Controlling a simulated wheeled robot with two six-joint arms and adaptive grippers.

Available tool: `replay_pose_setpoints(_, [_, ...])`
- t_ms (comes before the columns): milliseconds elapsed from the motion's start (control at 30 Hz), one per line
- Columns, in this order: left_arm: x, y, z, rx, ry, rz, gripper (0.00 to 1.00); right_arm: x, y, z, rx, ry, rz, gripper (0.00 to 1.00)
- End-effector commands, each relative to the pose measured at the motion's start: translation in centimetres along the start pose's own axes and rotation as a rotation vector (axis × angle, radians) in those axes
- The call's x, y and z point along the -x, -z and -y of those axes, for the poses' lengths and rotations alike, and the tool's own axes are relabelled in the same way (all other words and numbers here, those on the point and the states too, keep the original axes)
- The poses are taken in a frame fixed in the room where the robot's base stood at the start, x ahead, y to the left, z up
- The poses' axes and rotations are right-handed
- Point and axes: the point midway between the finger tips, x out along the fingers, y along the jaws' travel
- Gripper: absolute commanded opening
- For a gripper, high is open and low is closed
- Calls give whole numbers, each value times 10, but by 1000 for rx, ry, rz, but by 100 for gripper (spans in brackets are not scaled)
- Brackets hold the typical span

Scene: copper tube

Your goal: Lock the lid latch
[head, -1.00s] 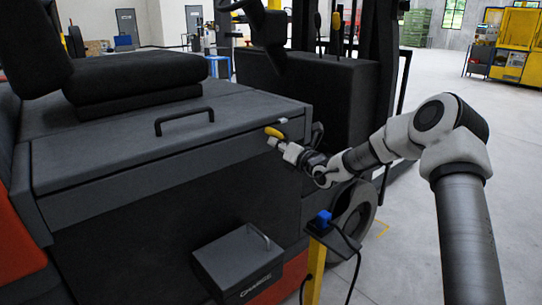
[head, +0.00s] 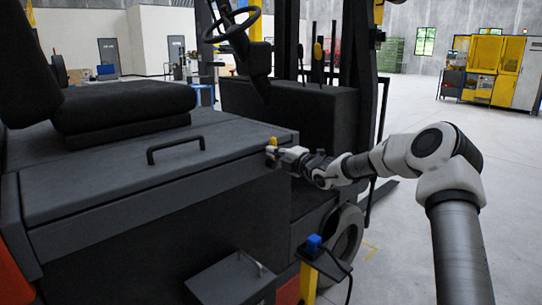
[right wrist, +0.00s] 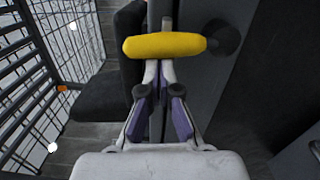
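The grey lid (head: 140,172) with its black bar handle (head: 175,149) lies flat on the vehicle's body and looks closed. The yellow latch handle (head: 272,142) is at the lid's right front corner. In the right wrist view the yellow latch handle (right wrist: 165,45) lies crosswise just beyond my fingertips. My right gripper (head: 279,152) is right at the latch in the head view. In the right wrist view my right gripper (right wrist: 159,68) has its fingertips drawn close together at the handle's near edge; no part of the handle is clearly between them. My left gripper is out of view.
A black seat (head: 125,105) stands on the cover behind the lid. A grey box (head: 232,280) and a post with a blue-topped fixture (head: 314,243) are below the latch. A steering column (head: 255,50) rises behind. Open floor lies to the right.

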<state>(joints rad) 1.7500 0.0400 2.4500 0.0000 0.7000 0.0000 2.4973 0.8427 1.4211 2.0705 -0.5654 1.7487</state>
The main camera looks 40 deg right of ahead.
Motion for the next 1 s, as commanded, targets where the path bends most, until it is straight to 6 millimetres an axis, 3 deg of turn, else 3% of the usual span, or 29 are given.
replay_pose_setpoints(1000, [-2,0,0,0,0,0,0,2,-8,-2,5,-2,2,0])
